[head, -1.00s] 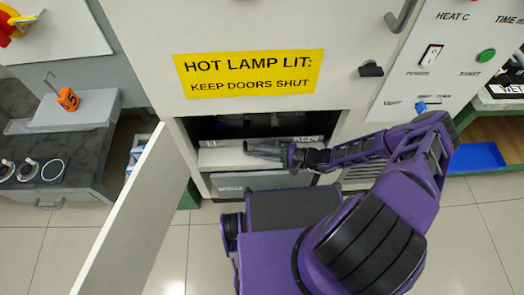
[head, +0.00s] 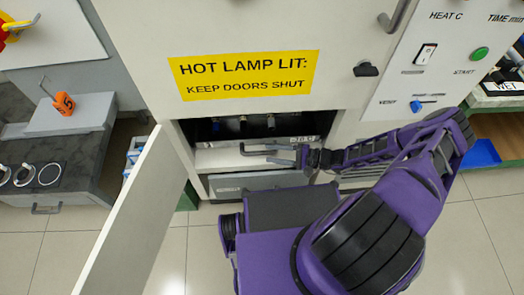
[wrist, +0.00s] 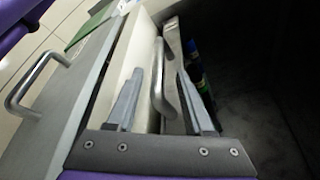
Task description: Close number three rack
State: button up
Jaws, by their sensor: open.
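A rack (head: 228,145) sits low in the open cabinet bay, its front near the opening. In the wrist view its narrow grey front (wrist: 174,42) has an upright bar handle (wrist: 158,85), with several dark vials (wrist: 193,62) with coloured caps behind it. I cannot read a number on it. My gripper (head: 255,154) is in front of the rack in the head view. In the wrist view my gripper (wrist: 159,76) is open, with one finger on each side of the handle. I cannot tell whether either finger touches it.
The cabinet door (head: 135,220) stands open on the left. A grey drawer (head: 262,181) is below the rack; a drawer handle (wrist: 35,80) shows in the wrist view. A yellow sign (head: 244,76) says to keep doors shut. The floor ahead is clear.

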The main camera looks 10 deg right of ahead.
jog(key=v, duration=1.2)
jog(key=shift+a+r, duration=0.1)
